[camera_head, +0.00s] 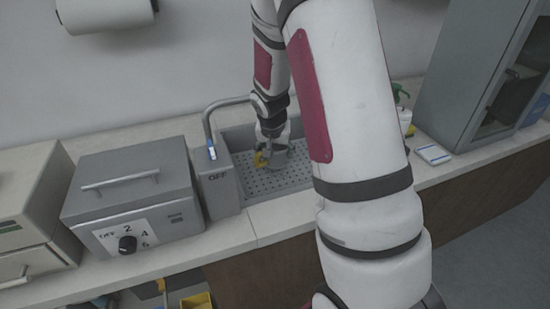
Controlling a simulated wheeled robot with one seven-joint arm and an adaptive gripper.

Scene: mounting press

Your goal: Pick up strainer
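My gripper (270,148) reaches down into the grey sink (290,183), which has a perforated floor. A small yellow piece (261,159) shows at the left of the fingertips. A greyish rounded shape (280,163) lies just below them and may be the strainer; it is small and partly covered by my gripper. I cannot tell whether the fingers are open or closed on anything. My arm hides the right side of the sink.
A green-topped bottle (403,112) and a small white box (433,154) stand right of the sink, near a tall grey cabinet (470,75).

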